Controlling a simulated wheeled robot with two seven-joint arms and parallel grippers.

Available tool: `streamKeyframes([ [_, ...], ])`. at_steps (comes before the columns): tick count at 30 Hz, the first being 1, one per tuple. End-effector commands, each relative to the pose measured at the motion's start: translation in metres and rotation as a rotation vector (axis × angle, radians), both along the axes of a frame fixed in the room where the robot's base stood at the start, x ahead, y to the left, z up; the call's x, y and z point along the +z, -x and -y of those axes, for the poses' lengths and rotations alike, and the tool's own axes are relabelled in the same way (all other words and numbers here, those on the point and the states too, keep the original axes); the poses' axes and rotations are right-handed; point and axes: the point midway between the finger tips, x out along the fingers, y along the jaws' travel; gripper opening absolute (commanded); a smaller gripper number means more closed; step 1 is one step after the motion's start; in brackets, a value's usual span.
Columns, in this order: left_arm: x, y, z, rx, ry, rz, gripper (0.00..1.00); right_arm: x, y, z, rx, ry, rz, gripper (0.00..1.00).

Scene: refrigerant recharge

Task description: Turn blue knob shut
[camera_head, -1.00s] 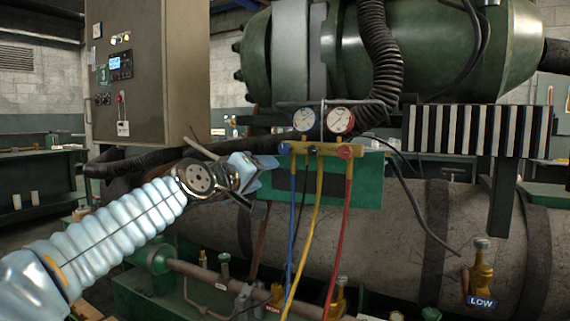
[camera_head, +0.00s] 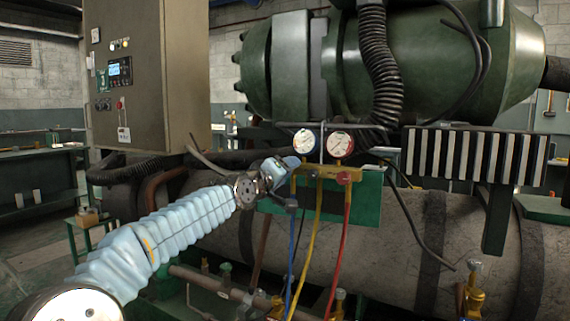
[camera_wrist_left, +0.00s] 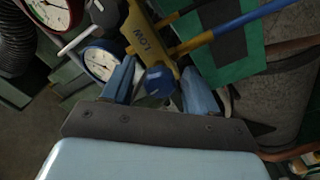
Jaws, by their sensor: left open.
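The blue knob (camera_wrist_left: 158,83) is on the end of the yellow manifold (camera_wrist_left: 150,42) in the left wrist view. My left gripper (camera_wrist_left: 157,92) is open, with its two blue fingers on either side of the knob; I cannot tell whether they touch it. In the head view my left gripper (camera_head: 282,172) is at the left end of the manifold (camera_head: 322,172) and hides the blue knob. The red knob (camera_head: 345,177) shows at the other end. My right gripper is not in view.
Two gauges, blue-rimmed (camera_head: 304,141) and red-rimmed (camera_head: 340,144), stand above the manifold. Blue (camera_head: 291,262), yellow (camera_head: 310,245) and red (camera_head: 339,250) hoses hang below it. A green plate (camera_head: 366,200) is behind, with a large grey tank (camera_head: 395,245) lower down.

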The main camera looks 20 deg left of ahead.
Motion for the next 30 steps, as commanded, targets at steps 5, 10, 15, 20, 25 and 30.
streamKeyframes([
  [5, -0.0005, -0.0023, -0.0001, 0.001, 0.0, 0.001, 0.59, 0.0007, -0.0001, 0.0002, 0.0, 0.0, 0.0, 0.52],
  [10, -0.0007, -0.0021, -0.0001, 0.001, -0.001, 0.001, 0.5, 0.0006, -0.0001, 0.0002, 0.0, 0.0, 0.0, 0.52],
  [15, -0.0006, -0.002, -0.0001, 0.001, -0.001, 0.0, 0.23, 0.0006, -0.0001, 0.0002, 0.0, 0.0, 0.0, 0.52],
  [20, -0.0007, -0.002, -0.0002, 0.001, -0.001, -0.001, 0.03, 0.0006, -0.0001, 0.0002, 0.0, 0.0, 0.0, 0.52],
  [25, -0.0012, -0.002, -0.0002, 0.001, -0.012, 0.0, 0.03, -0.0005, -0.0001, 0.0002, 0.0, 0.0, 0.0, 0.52],
  [30, -0.0026, -0.0021, -0.0003, 0.001, -0.064, 0.004, 0.03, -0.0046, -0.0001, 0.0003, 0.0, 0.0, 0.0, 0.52],
])
